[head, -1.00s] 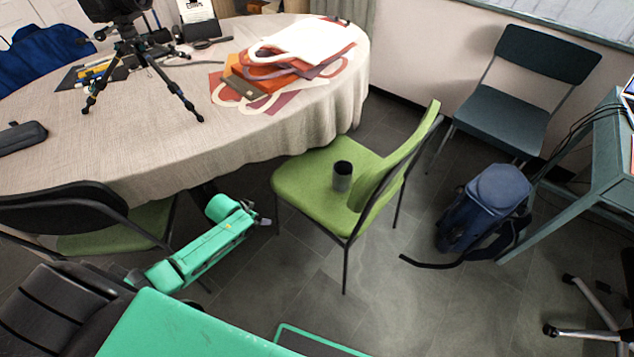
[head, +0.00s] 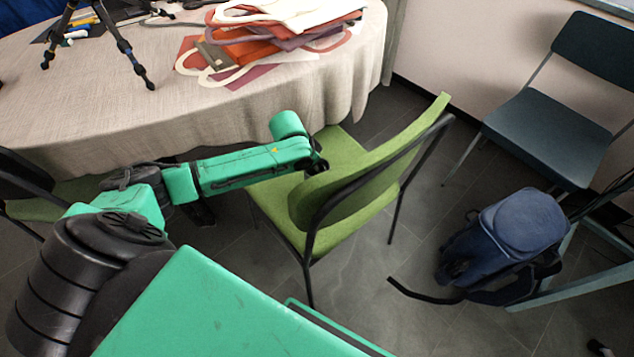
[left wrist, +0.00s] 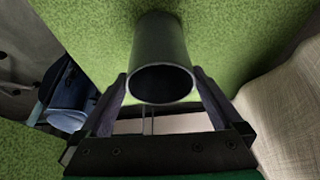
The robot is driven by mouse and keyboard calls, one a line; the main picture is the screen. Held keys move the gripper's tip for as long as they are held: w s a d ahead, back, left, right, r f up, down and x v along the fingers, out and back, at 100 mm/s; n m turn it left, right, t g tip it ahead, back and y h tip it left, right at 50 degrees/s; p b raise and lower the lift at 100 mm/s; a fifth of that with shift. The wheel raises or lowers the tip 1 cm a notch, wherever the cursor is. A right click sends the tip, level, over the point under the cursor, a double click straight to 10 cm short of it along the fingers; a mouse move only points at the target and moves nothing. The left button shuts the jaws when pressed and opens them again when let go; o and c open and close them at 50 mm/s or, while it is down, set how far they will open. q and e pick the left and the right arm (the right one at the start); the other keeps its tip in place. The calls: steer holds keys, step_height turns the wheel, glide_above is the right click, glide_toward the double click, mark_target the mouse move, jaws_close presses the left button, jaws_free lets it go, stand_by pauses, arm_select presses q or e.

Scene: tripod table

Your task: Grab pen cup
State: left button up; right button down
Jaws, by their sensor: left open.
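The pen cup (left wrist: 160,50) is a dark grey cylinder with an open rim. In the left wrist view it stands out from the green chair seat, its mouth towards the camera. My left gripper (left wrist: 160,84) is open, with one finger on each side of the cup near its rim; I cannot tell whether either finger touches it. In the head view my left gripper (head: 317,166) is over the green chair (head: 341,152), partly hidden by the chair back, and the cup is hidden. My right gripper is not in view.
The green chair's back stands close to the right of my left gripper. The round table (head: 170,110) with a beige cloth lies behind, carrying a tripod (head: 122,45) and bags (head: 285,35). A blue backpack (head: 505,240) sits on the floor at right, near a dark chair (head: 545,130).

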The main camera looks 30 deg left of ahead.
arm_select(q)
steer(key=shift+x, duration=1.1)
steer(key=shift+w+f, duration=0.15)
steer(key=shift+f, duration=0.25)
steer(key=shift+r, duration=0.15)
steer(key=c, duration=1.2)
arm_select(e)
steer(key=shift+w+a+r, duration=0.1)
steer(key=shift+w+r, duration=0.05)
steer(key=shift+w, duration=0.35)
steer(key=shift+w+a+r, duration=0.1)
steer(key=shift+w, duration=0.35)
